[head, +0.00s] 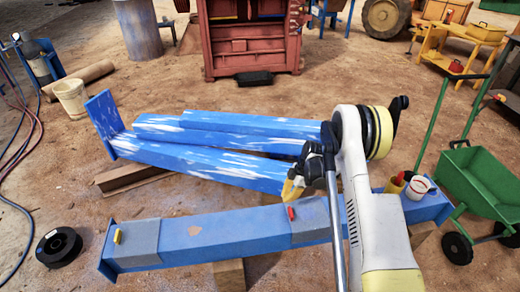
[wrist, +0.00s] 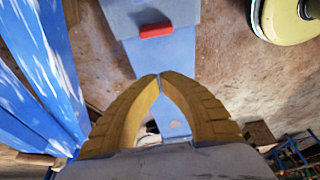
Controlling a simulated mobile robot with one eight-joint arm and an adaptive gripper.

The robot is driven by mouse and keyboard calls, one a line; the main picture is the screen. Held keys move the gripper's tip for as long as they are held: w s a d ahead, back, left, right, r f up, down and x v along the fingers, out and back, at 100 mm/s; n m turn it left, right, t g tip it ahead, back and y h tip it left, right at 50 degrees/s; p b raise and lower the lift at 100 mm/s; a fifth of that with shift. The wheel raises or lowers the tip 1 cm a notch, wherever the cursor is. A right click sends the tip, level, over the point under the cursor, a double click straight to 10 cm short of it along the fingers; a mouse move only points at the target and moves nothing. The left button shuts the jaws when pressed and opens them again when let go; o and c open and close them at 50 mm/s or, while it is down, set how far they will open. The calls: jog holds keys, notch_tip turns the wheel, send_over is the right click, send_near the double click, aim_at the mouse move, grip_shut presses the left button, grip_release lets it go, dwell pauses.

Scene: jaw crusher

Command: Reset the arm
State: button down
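My gripper (head: 289,192) is in the middle of the head view, above the near blue beam (head: 190,230). Its yellow fingers show in the wrist view (wrist: 160,75), with their tips together and nothing held between them. My white arm reaches in from the lower right and bends at a yellow-ringed joint. A small red block (head: 291,213) lies on a grey plate (head: 312,228) on the beam, close to the fingertips in the head view. The red block also shows in the wrist view (wrist: 157,30), apart from the fingers.
A small yellow block (head: 117,237) lies on the beam's left grey plate (head: 138,243). A yellow cup (head: 396,185) and a white cup (head: 417,190) stand at its right end. More blue beams (head: 225,165) lie behind. A green wheelbarrow (head: 480,180) stands at right, a black spool (head: 59,247) at left.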

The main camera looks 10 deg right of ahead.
jog(key=s+a+r+m+t+h, duration=0.1)
jog(key=s+a+r+m, duration=0.2)
jog(key=r, duration=1.1)
jog(key=s+r+m+t+h, duration=0.15)
jog(key=r+m, duration=0.35)
jog(key=r, duration=0.9)
jog(key=s+a+r+m+t, duration=0.2)
jog(key=s+r+m, duration=0.2)
jog(key=s+r, duration=0.7)
jog(key=s+a+m+t+h, duration=0.1)
jog(key=s+m, duration=0.4)
jog(key=s, duration=0.7)
jog(key=shift+s+f+m+t, duration=0.2)
jog(key=shift+f+m+t, duration=0.1)
jog(key=shift+t, duration=0.35)
jog(key=shift+r, duration=0.1)
